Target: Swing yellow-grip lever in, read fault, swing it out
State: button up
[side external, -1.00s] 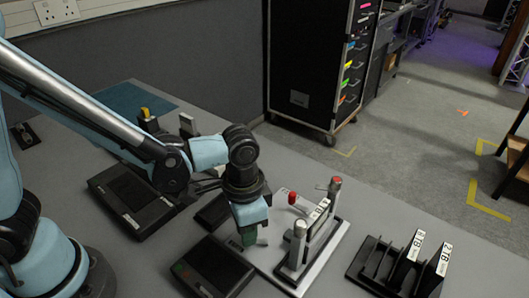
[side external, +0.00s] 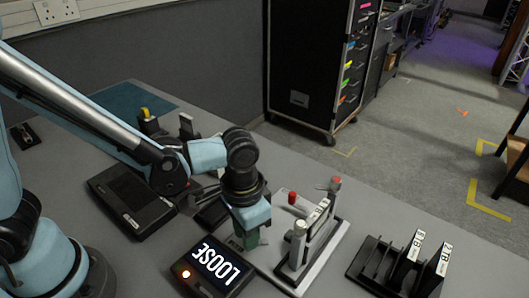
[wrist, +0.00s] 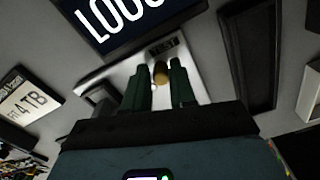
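A small yellow grip (side external: 145,113) stands on a dark fixture at the back left of the bench; its lever's position cannot be made out. A tilted display box (side external: 212,266) reads "LOOSE" in white, with an orange lamp lit at its left; part of the word shows in the wrist view (wrist: 120,20). My gripper (side external: 252,240) points down just behind this box. In the wrist view my gripper's green fingers (wrist: 161,75) stand apart on either side of a small brass-coloured knob (wrist: 160,73), by a "TEST" label. Whether they touch it is unclear.
A second display box (side external: 132,200) at the left is dark. A metal fixture with red-topped parts (side external: 318,232) stands close right of my gripper. A black rack holding labelled cartridges (side external: 408,262) is at the front right. The bench between fixture and rack is clear.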

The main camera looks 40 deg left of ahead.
jog(key=shift+o, duration=1.4)
notch_tip(320, 180, up, 12)
jog(key=a+n+t, duration=0.3)
jog(key=a+t, duration=0.4)
jog(key=a, duration=1)
jog(key=shift+w+a+f+n, duration=0.2)
jog(key=shift+w+n, duration=0.1)
jog(key=shift+w, duration=0.1)
